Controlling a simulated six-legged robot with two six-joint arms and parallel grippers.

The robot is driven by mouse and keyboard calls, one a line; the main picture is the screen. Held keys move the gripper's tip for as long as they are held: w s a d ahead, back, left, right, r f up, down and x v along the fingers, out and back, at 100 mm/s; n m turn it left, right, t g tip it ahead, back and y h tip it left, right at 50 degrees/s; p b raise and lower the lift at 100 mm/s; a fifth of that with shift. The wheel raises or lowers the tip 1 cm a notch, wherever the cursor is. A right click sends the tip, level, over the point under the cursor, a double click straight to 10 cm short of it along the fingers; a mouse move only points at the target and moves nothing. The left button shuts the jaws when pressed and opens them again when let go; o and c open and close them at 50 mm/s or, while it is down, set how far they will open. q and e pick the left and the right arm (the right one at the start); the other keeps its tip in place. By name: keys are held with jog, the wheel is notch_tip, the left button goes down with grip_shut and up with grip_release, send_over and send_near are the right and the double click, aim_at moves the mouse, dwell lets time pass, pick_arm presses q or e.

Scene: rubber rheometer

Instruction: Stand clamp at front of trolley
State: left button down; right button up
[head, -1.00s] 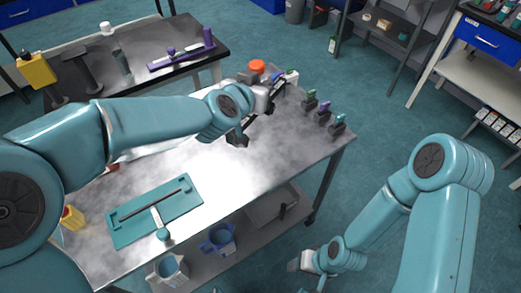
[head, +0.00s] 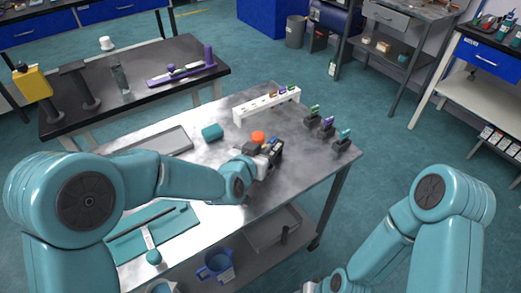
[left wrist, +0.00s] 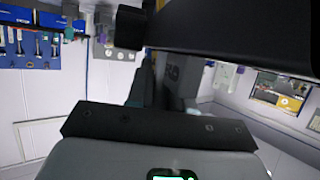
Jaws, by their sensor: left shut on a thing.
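My left gripper (head: 268,158) is low over the right part of the metal trolley top (head: 225,150), shut on a small dark thing (head: 277,147) with a bluish part, which looks like a clamp. The gripper hides most of it, and I cannot tell whether it touches the top. In the left wrist view a dark grey thing (left wrist: 172,85) shows between the black jaws. Three dark clamps with green (head: 312,113), purple (head: 327,125) and teal (head: 343,138) tops stand along the trolley's right end. My right gripper (head: 312,286) is mostly cut off at the bottom edge.
A white rack (head: 267,105) with several small items stands at the trolley's back edge. A teal cylinder (head: 212,132) and a grey tray (head: 163,142) lie left of it. A teal board (head: 125,245) lies at front left. A black table (head: 130,95) stands behind.

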pick_arm(q)
jog(key=shift+s+r, duration=0.1)
jog(key=shift+r, duration=0.05)
jog(key=c, duration=1)
grip_release()
jog(key=shift+f, duration=0.2)
jog(key=shift+r, duration=0.15)
jog(key=shift+s+a+r, duration=0.1)
jog(key=shift+s, duration=0.05)
jog(key=v, duration=1.1)
jog(key=shift+s+a+r, duration=0.1)
jog(key=shift+s+r, duration=0.05)
jog(key=shift+s, duration=0.15)
jog(key=shift+w, duration=0.1)
